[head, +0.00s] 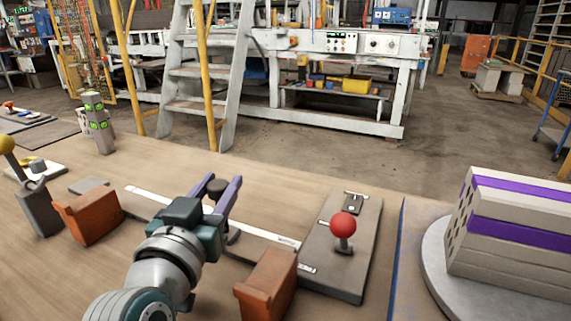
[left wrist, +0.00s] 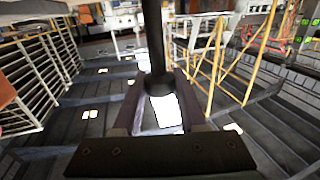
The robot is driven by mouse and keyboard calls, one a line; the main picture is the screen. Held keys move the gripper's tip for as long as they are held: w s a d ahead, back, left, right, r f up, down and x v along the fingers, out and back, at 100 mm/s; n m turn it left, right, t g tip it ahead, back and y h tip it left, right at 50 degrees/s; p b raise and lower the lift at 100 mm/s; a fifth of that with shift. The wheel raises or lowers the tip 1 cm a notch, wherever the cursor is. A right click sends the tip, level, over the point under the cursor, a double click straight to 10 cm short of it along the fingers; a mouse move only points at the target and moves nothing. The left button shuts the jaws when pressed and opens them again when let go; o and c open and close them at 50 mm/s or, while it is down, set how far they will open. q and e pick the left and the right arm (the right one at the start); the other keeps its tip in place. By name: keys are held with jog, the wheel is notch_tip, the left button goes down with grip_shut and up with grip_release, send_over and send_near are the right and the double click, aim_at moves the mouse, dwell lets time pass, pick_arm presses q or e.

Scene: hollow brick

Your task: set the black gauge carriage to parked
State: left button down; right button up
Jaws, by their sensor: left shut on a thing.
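The black gauge carriage shows as a dark knob (head: 217,187) on a rail between two orange end blocks, the left one (head: 90,217) and the right one (head: 267,285). A white scale strip (head: 262,233) runs behind the rail; its marks are too small to read. My left gripper (head: 222,184) is shut on the carriage's knob, between the two blocks. In the left wrist view a black post with a round end (left wrist: 158,84) stands between the fingers. The carriage's lower part is mostly hidden by my gripper and arm. My right gripper is not in view.
A grey plate with a red ball lever (head: 343,226) stands right of the rail. Further right is a stack of pale and purple bricks (head: 510,228) on a round grey disc (head: 432,262). A yellow-knobbed lever (head: 7,146) and a grey post (head: 98,122) stand left.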

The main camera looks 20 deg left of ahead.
pick_arm(q)
jog(key=shift+a, duration=0.2)
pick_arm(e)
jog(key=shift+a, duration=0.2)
pick_arm(q)
jog(key=shift+c, duration=2.3)
grip_release()
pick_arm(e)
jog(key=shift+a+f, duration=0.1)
pick_arm(q)
jog(key=s+d+p, duration=0.1)
jog(key=s, duration=0.8)
jog(key=shift+s+d+p, duration=0.4)
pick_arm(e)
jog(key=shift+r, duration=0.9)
